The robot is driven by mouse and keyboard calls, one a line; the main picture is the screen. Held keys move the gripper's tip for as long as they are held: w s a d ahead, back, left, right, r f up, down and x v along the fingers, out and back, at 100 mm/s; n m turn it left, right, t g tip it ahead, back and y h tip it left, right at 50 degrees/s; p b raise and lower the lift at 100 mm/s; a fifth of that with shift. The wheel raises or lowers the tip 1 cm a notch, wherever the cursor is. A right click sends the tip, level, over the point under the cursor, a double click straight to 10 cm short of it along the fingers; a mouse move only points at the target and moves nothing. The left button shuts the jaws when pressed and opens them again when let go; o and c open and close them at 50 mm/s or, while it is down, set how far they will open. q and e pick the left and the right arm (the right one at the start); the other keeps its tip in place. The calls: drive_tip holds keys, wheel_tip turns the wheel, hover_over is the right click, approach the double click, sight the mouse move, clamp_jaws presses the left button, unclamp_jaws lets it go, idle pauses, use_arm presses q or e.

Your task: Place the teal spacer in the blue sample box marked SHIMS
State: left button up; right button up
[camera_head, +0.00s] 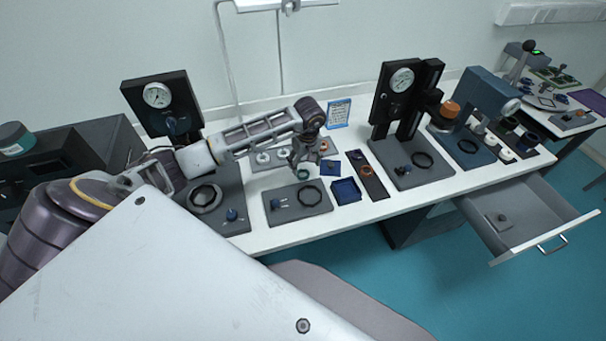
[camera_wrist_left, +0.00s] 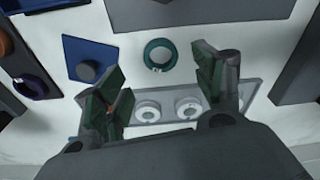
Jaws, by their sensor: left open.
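The teal spacer (camera_wrist_left: 160,54), a ring with an open centre, lies on the white bench top. In the head view the teal spacer (camera_head: 303,174) is partly hidden below my left gripper (camera_head: 304,163). In the wrist view my left gripper (camera_wrist_left: 162,72) is open and empty, its fingers on either side of the spacer's line, apart from it. An open dark blue box (camera_head: 346,191) stands right of the gripper, near the bench front; its edge shows at the top left of the wrist view (camera_wrist_left: 42,4). I cannot read any marking on it. My right gripper is not in view.
A flat blue plate (camera_wrist_left: 88,62) with a dark knob lies beside the spacer. A grey plate with white rings (camera_wrist_left: 165,112) lies under the gripper. A dark tray (camera_head: 377,188) with rings stands right of the box. A drawer (camera_head: 515,222) is open at right.

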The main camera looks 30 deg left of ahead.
sight(303, 173)
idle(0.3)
use_arm(q)
drive_tip(key=shift+s+f+p, duration=0.1)
drive_tip(key=shift+f+p, duration=0.5)
drive_tip(key=shift+f, duration=0.5)
drive_tip(key=shift+a+f+p, duration=0.15)
drive_tip(key=shift+f+p, duration=0.05)
drive_tip(key=shift+f, duration=0.55)
drive_tip(key=shift+a+f+p, duration=0.1)
drive_tip(key=shift+f+p, duration=0.05)
drive_tip(key=shift+f, duration=0.6)
drive_tip(key=c, duration=1)
drive_tip(key=shift+r+b, duration=1.1)
drive_tip(key=shift+r, duration=3.9)
